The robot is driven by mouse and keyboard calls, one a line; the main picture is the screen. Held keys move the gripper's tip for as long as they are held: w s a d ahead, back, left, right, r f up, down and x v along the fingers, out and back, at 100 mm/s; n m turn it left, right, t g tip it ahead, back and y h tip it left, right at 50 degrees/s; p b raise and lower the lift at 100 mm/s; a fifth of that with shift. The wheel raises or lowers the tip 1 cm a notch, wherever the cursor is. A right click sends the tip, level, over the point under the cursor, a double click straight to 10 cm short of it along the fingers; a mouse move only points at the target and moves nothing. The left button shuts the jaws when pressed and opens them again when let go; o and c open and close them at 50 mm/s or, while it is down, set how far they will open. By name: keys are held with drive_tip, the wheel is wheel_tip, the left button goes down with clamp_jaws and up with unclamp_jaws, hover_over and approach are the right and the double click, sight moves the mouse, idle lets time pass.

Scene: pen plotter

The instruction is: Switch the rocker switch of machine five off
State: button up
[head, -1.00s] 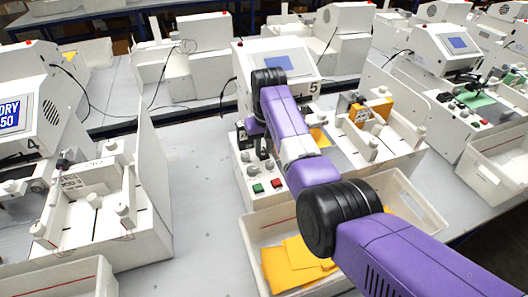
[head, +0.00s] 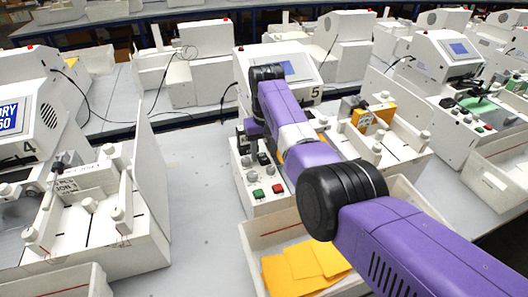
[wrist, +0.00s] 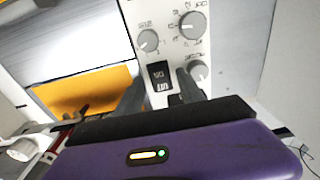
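Machine five (head: 315,93) stands in the middle of the head view, with a "5" beside its screen. Its control panel (wrist: 172,22) fills the top middle of the wrist view and has several grey knobs. A black rocker switch (wrist: 160,76) with white lettering sits below the left knob. My gripper (wrist: 161,76) is open. Its two dark fingers stand to either side of the switch in the picture, and the switch shows between them. I cannot tell whether a finger touches it, nor its exact position. In the head view my arm hides much of the machine and the gripper.
A green button (head: 258,193) and a red button (head: 278,188) sit at the panel's front edge. A white bin (head: 262,240) with yellow envelopes (head: 303,266) stands in front. Machine four (head: 28,115) is at the left. The table between the machines is clear.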

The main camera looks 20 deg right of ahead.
sight(264, 159)
wheel_tip(264, 159, up, 8)
drive_tip(key=b, duration=0.1)
drive_tip(key=shift+s, duration=0.25)
drive_tip(key=shift+f, duration=0.15)
idle(0.4)
